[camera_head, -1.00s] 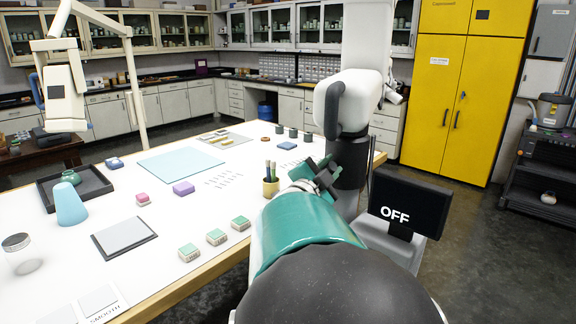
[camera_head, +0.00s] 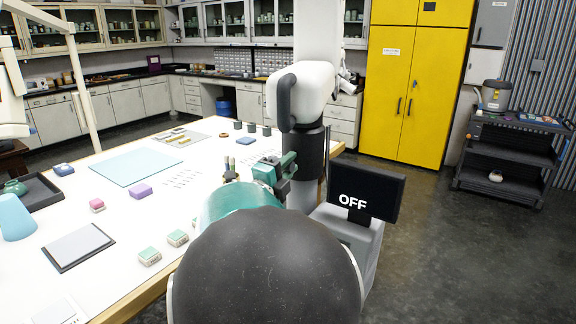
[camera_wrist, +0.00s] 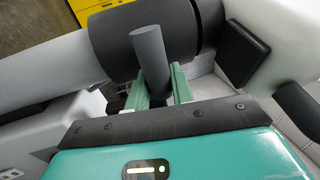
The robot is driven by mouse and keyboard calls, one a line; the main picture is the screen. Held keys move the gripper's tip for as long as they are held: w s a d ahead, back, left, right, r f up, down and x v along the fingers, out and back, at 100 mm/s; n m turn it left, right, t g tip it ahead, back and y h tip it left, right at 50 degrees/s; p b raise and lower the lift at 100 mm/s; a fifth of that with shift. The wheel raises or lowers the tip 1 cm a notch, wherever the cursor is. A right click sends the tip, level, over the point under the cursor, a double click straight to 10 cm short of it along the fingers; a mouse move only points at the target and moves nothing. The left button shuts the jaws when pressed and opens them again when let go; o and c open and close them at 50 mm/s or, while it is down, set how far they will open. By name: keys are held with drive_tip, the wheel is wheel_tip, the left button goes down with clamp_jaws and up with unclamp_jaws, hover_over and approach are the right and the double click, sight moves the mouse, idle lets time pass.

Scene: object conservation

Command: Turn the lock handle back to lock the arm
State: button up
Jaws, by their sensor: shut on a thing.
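The device stands at the table's right edge, with a white arm (camera_head: 312,88) on a black cylindrical joint (camera_head: 305,150). That joint also shows in the wrist view (camera_wrist: 112,45). In the wrist view a plain grey rod, the lock handle (camera_wrist: 150,55), stands out beside the joint. My gripper (camera_wrist: 160,84) has its two green fingers on either side of the rod and is shut on it. In the head view my gripper (camera_head: 275,172) is at the joint's left side, and the handle is hidden there.
A black screen reading OFF (camera_head: 366,190) stands right of the device. The white table (camera_head: 120,215) holds a blue mat (camera_head: 135,166), small blocks and a grey pad (camera_head: 78,247). A yellow cabinet (camera_head: 405,90) and a black cart (camera_head: 510,160) stand behind, with clear floor before them.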

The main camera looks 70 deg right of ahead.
idle(0.4)
drive_tip(key=o, duration=0.9)
drive_tip(key=v, duration=1.3)
drive_tip(key=shift+a+f, duration=0.1)
drive_tip(key=shift+a, duration=0.25)
drive_tip(key=shift+w, duration=0.1)
